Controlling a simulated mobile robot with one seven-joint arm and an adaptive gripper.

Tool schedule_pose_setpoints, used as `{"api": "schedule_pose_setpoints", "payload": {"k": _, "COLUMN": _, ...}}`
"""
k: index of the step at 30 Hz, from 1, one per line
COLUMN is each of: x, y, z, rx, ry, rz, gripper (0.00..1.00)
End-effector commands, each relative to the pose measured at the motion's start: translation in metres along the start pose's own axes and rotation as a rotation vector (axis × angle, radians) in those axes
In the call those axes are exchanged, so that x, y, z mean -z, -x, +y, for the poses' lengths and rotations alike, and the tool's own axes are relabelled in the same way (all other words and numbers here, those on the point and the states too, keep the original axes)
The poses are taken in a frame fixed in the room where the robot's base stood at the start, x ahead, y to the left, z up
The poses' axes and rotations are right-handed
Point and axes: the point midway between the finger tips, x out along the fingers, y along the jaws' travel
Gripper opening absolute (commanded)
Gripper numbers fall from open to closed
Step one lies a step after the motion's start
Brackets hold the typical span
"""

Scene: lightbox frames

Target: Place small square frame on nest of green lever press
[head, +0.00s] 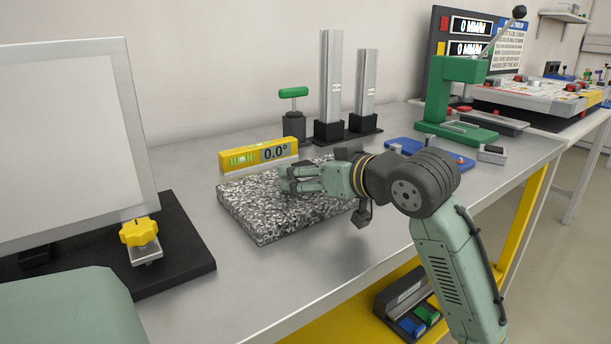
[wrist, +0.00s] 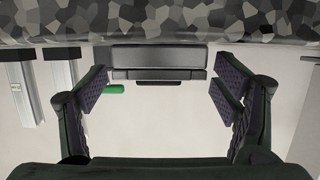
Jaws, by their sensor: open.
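The green lever press (head: 455,95) stands at the right rear of the bench, its lever raised; a small grey part that may be its nest (head: 460,127) shows low at its front. I cannot pick out the small square frame with certainty in either view. My gripper (head: 285,180) is over the speckled granite slab (head: 270,222), well left of the press. In the wrist view my gripper (wrist: 160,95) is open, its two fingers wide apart. A dark grey bar (wrist: 158,57) shows between and beyond them, apart from both fingers; I cannot tell what it is.
A yellow level reading 0.0° (head: 258,155) stands at the slab's back edge. Behind are a green-handled post (head: 294,115) and two grey columns (head: 330,80). A blue plate (head: 430,153) lies before the press. A large white panel (head: 70,150) stands left. The front bench strip is clear.

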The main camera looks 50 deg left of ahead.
Motion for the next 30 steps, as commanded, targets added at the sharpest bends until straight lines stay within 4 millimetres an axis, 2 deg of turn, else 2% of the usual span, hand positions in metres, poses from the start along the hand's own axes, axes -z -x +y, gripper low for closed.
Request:
{"api": "schedule_pose_setpoints", "payload": {"k": 5, "x": 0.0, "y": 0.0002, "z": 0.0003, "rx": -0.001, "ry": 0.0, "rz": 0.001, "gripper": 0.81}}
{"api": "schedule_pose_setpoints", "payload": {"k": 30, "x": 0.0, "y": 0.0007, "z": 0.0004, "rx": -0.001, "ry": 0.0, "rz": 0.001, "gripper": 0.26}}
